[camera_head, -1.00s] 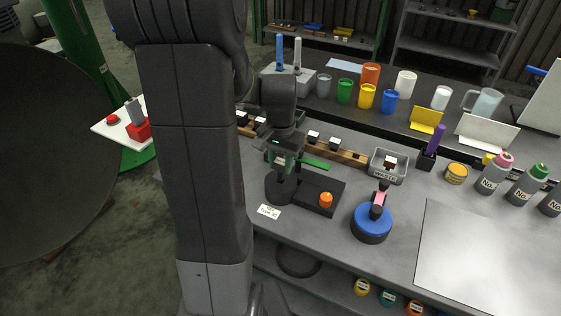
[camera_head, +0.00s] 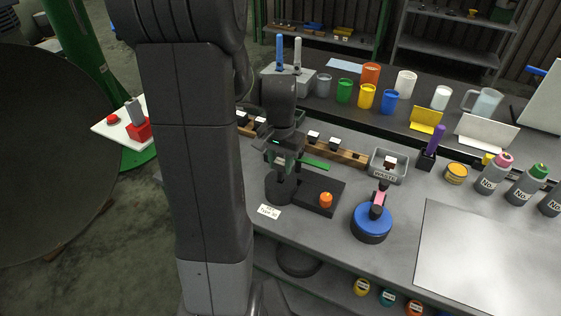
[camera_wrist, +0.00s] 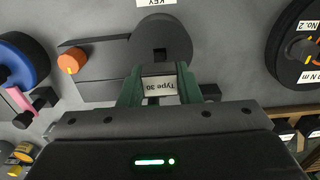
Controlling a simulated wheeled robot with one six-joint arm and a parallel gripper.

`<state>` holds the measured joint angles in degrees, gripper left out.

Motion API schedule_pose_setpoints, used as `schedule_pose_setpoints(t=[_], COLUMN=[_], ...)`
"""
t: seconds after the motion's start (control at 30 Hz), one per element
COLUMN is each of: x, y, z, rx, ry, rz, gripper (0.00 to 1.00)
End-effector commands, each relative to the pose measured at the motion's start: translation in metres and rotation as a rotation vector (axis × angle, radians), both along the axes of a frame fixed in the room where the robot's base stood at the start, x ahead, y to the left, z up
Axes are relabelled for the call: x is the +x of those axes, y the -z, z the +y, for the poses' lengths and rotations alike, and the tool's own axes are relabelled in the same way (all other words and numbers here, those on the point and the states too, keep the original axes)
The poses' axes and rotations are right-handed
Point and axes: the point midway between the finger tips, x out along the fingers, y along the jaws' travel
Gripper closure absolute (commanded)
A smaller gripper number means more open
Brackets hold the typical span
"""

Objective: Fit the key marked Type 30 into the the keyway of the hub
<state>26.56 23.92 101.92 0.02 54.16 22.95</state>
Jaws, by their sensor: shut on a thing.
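My gripper (camera_head: 284,170) points down over the hub, and its green fingers (camera_wrist: 160,92) are shut on the key marked Type 30 (camera_wrist: 160,84). The key's white label reads upside down in the wrist view. The hub (camera_wrist: 178,36) is a dark round block with a dark square opening in its middle. The key is close to the hub's near side in the wrist view; I cannot tell whether they touch. In the head view the gripper partly hides the hub (camera_head: 275,190) and the key is not clear.
A dark base plate with an orange knob (camera_head: 326,200) adjoins the hub. A white card (camera_head: 268,212) lies in front. A blue-topped round tool (camera_head: 371,222) stands to the right. A wooden rack (camera_head: 349,157) with white-topped blocks and a waste bin (camera_head: 389,166) stand behind.

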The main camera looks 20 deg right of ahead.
Motion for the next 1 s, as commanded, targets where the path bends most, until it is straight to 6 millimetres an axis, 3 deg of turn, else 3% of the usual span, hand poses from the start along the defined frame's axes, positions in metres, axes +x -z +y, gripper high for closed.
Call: schedule_pose_setpoints(t=[1.0], x=[0.000], y=[0.020], z=[0.000], rx=[0.000], ry=[0.000], rz=[0.000], gripper=[0.99])
